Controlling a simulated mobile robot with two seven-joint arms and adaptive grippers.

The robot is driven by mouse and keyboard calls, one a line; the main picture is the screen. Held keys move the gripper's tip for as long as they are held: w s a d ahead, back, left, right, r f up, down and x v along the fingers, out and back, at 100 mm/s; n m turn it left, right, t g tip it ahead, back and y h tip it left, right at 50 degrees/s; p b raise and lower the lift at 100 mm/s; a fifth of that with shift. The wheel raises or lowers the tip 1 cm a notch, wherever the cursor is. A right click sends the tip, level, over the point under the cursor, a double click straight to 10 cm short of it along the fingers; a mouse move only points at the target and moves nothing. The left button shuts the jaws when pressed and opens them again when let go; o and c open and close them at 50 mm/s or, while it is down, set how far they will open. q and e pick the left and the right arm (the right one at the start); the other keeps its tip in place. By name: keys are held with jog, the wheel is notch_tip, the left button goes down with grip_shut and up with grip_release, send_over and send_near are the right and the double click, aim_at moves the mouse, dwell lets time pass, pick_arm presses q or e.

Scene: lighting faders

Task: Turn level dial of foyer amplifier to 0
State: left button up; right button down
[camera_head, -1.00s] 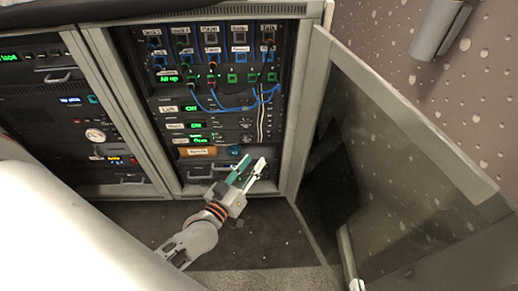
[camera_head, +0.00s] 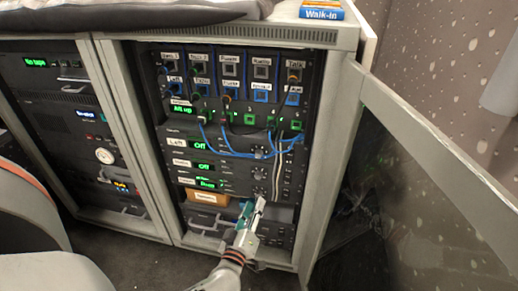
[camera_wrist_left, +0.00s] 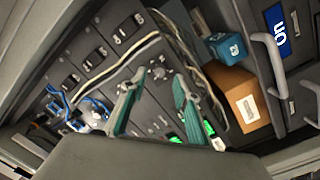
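The rack holds several stacked black amplifiers with green displays. The top one, labelled "Left", has a display (camera_head: 201,145) reading "Off". A second amplifier's display (camera_head: 204,165) also reads "Off". The third amplifier's display (camera_head: 207,184) seems to read "Room". The small labels are too blurred to tell which is the foyer amplifier. Round dials (camera_head: 260,173) line the right side. My left gripper (camera_head: 254,203) is open in front of the lowest amplifier. In the left wrist view its green fingers (camera_wrist_left: 160,80) are apart, with a small knob (camera_wrist_left: 158,73) between or just beyond their tips. My right gripper is not in view.
An orange-brown box (camera_head: 207,198) and a small teal box (camera_wrist_left: 226,46) sit below the amplifiers. Blue cables (camera_head: 238,154) and white cables hang in front of the panels. The open glass door (camera_head: 415,190) stands to the right. A blue "Walk-in" box (camera_head: 322,10) lies on top.

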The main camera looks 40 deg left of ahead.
aim_at(258, 197)
pick_arm(q)
jog(key=shift+x, duration=1.05)
jog(key=shift+w+a, duration=0.25)
jog(key=shift+w, duration=0.2)
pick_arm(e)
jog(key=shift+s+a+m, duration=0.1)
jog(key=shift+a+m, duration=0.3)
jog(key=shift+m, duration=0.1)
pick_arm(q)
grip_shut()
